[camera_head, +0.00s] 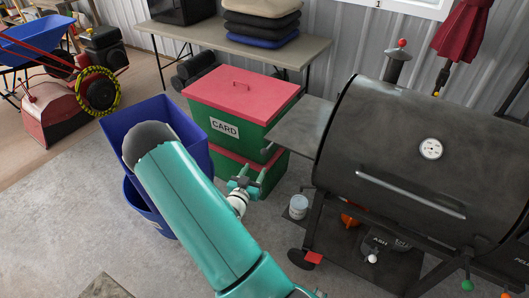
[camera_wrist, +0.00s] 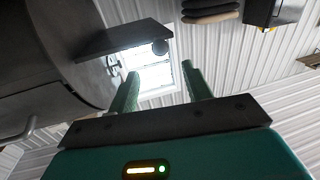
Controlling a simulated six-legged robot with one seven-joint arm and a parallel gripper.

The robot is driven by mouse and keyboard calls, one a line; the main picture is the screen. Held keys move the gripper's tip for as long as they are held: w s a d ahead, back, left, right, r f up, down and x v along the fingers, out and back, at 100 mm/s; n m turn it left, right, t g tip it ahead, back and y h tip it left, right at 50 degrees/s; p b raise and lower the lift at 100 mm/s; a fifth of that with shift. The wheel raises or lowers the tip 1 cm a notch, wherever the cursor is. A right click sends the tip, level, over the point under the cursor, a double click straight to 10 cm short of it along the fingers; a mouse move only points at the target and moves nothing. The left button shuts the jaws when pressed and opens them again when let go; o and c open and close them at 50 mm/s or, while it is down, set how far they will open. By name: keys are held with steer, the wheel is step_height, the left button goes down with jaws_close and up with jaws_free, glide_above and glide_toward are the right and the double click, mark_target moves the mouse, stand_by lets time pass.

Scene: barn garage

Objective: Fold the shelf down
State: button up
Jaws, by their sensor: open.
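The shelf is a flat grey side panel (camera_head: 290,124) on the left side of the dark barrel grill (camera_head: 385,150). It stands out level from the grill. In the wrist view the shelf (camera_wrist: 122,40) is a dark slab beyond the fingertips, with a bracket beneath it by the grill body (camera_wrist: 60,50). My gripper (camera_head: 256,174) is open, with nothing between its fingers, below and to the left of the shelf in the head view. Its two green fingers (camera_wrist: 160,70) are spread apart and appear clear of the shelf. My teal arm hides part of the floor and bins.
Green bins with a red lid (camera_head: 240,92) stand close behind my gripper. Blue bins (camera_head: 150,118) stand left of them. A table (camera_head: 230,42) with cushions is against the wall.

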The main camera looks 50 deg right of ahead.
mark_target(264, 152)
steer(key=x, duration=1.1)
steer(key=shift+w+d, duration=0.1)
steer(key=shift+w, duration=0.05)
steer(key=shift+f, duration=0.1)
jaws_close()
